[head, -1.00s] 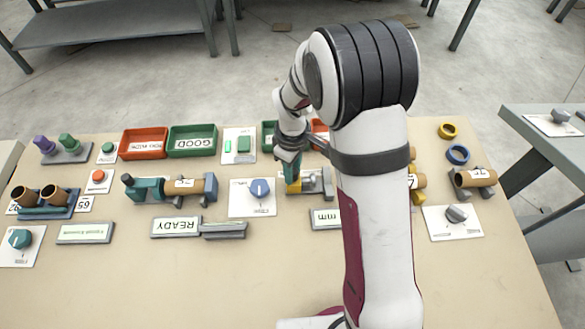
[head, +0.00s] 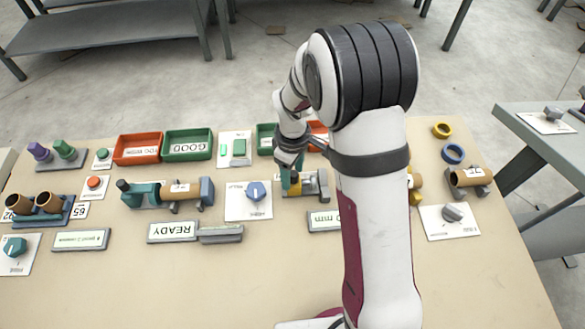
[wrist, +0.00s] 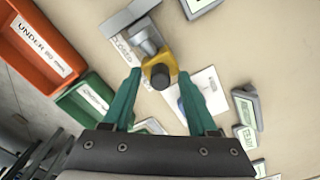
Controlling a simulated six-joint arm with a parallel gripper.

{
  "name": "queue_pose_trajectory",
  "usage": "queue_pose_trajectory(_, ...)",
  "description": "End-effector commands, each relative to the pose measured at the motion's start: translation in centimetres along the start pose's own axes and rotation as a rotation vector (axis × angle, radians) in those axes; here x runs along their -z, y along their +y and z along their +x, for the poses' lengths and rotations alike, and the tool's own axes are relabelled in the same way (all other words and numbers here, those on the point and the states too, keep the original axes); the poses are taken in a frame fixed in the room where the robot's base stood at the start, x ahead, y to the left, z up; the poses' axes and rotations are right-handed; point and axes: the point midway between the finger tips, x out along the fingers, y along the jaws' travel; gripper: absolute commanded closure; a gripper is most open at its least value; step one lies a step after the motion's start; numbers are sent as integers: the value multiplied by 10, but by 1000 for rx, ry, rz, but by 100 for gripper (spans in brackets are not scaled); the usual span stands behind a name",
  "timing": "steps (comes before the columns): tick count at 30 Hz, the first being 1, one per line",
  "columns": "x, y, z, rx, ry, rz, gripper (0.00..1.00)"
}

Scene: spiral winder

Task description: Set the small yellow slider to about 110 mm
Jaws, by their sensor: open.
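The small yellow slider (wrist: 158,64) has a dark round knob and sits on a grey rail (wrist: 132,18) in the wrist view. In the head view the slider (head: 296,190) is partly covered by my gripper (head: 289,186). My gripper also shows in the wrist view (wrist: 159,76), with two green fingers open. The fingertips are on either side of the slider with visible gaps, and nothing is held. How far the tips are above the slider is hard to tell. A display (head: 322,221) reading in mm is partly hidden by my arm, so its full number is hidden.
A green tray (head: 187,153) and a red tray (head: 136,157) stand at the back left. A READY sign (head: 172,231) is at the front left. The front of the table is clear.

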Motion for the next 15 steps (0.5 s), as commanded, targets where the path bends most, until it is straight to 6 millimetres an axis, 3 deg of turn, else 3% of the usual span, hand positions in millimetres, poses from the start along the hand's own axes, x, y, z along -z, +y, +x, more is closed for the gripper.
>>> queue_pose_trajectory(5, 1, 0, -18, -2, 3, 1, 41)
queue_pose_trajectory(15, 1, 1, -117, -4, 5, 0, 41)
